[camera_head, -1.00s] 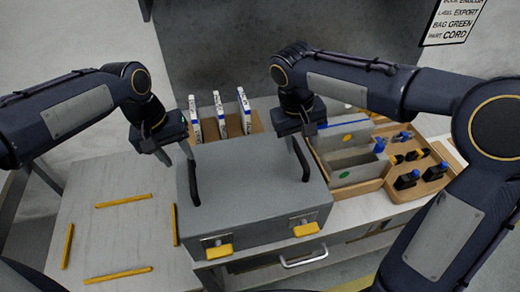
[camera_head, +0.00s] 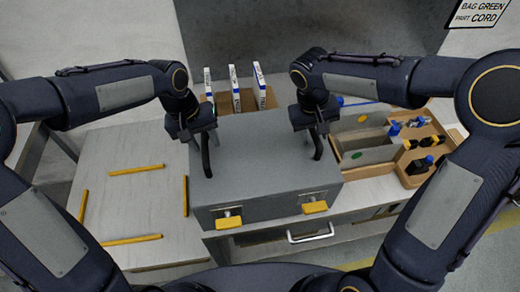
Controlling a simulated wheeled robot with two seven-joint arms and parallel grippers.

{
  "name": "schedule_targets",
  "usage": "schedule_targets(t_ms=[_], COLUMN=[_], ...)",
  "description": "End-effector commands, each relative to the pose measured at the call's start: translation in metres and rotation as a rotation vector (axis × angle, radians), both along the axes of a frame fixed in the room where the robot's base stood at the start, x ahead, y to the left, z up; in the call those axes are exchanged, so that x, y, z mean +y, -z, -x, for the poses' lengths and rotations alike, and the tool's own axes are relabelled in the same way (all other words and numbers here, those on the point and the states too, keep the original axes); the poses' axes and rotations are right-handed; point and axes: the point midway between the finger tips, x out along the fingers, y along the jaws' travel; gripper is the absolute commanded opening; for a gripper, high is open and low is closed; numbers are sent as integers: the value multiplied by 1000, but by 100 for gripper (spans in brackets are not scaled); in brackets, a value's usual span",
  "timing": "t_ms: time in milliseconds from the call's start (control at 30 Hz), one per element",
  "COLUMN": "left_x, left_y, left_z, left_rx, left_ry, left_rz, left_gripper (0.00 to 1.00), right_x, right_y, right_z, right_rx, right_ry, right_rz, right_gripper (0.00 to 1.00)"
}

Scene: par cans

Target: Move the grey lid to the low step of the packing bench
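The grey lid (camera_head: 262,165) is a broad box-like cover with two yellow latches on its front. It sits in mid-view on the packing bench, behind the drawer front; I see no gap under it. A dark bar stands over each side of its top. My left gripper (camera_head: 205,138) is at the far end of the left bar. My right gripper (camera_head: 318,130) is at the right bar. The fingertips blend with the dark bars, so I cannot tell whether either is closed on one. The low step (camera_head: 135,205) is the pale surface at left, marked with yellow strips and bare.
A wooden rack (camera_head: 222,102) with several upright labelled packs stands behind the lid. A grey and wooden divided tray (camera_head: 365,155) and a tray of small dark bottles (camera_head: 418,170) are close on the right. A drawer handle (camera_head: 310,236) projects at the front.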

Motion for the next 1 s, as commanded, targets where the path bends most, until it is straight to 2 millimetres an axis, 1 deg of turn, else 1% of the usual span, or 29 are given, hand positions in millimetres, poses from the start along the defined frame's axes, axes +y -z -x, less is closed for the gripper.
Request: schedule_targets(t_ms=[100,367,400,700,1000], left_x=[-1,-1,-1,-1,-1], left_y=[6,8,7,7,7], left_z=[0,0,0,0,0], left_rx=[2,0,0,0,0], left_ry=[0,0,0,0,0], left_rz=[-1,0,0,0,0], left_gripper=[40,40,38,0,0], right_x=[-1,-1,-1,-1,-1], right_y=[6,7,7,7,7], right_z=[0,0,0,0,0], right_rx=[2,0,0,0,0], right_ry=[-1,-1,-1,-1,-1], right_rz=[0,0,0,0,0], right_gripper=[39,39,38,0,0])
